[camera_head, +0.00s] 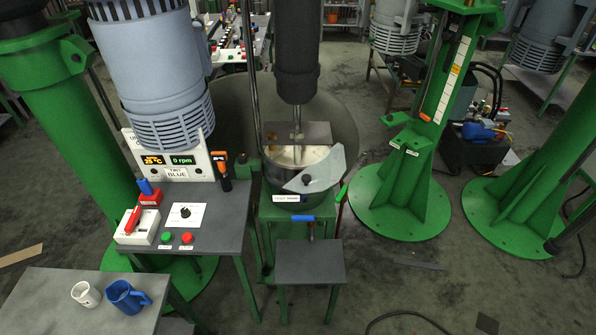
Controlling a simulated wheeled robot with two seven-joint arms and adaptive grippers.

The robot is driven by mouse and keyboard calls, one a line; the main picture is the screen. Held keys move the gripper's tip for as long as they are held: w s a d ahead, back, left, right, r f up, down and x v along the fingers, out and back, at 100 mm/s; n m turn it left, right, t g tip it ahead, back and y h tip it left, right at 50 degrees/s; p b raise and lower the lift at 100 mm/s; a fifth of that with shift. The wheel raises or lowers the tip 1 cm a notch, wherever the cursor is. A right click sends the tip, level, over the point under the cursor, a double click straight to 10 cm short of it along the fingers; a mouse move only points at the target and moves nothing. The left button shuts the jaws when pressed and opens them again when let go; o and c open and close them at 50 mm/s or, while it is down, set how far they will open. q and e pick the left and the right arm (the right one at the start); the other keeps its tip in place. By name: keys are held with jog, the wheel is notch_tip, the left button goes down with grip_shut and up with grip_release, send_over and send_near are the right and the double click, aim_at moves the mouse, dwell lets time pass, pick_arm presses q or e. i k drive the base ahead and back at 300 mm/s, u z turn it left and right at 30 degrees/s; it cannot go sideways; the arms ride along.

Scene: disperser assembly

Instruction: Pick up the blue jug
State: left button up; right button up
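The blue jug (124,297) stands on the grey table at the lower left. Its handle points to the right. A white mug (86,294) stands just left of it, close beside it. Neither of my grippers shows in this view, and nothing is touching the jug.
The grey table (45,312) holds only the jug and mug. Behind it is a control table (220,232) with a switch box, buttons and display. A mixing vessel (310,193) and a small grey stand (309,262) are in the middle. The floor at lower right is mostly clear.

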aim_at(122, 294)
jog(key=z, duration=1.95)
jog(key=k, duration=2.05)
jog(key=u, duration=1)
